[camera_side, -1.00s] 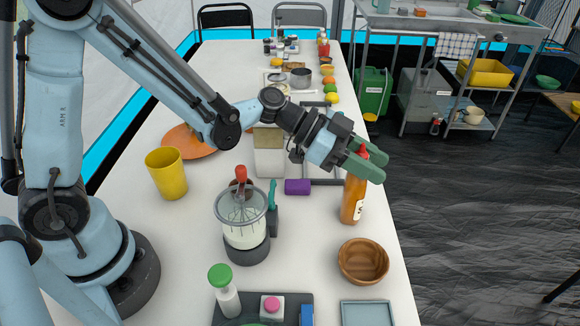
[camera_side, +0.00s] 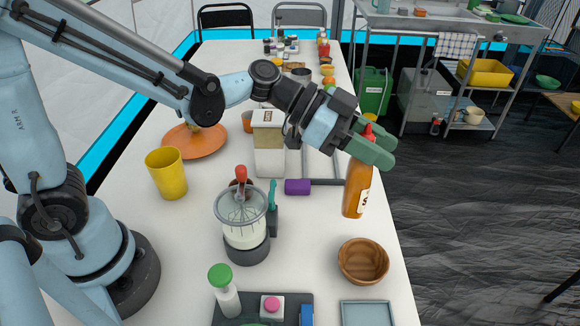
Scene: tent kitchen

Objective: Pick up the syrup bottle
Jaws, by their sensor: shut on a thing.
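The syrup bottle (camera_side: 356,188) is amber-brown with a red cap and a pale label on its right side. It is near the right edge of the white table, close to upright with a slight tilt. My gripper (camera_side: 378,149), with green fingers, is shut on the bottle's upper part, just below the cap. The fingers hide part of the neck. The bottle's base appears slightly above the table, though the gap is hard to judge.
A wooden bowl (camera_side: 363,261) sits in front of the bottle. A blender jar (camera_side: 244,222) with a whisk, a purple block (camera_side: 297,187) and a lidded container (camera_side: 269,150) stand to the left. A yellow cup (camera_side: 166,173) is farther left. The table's right edge is close.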

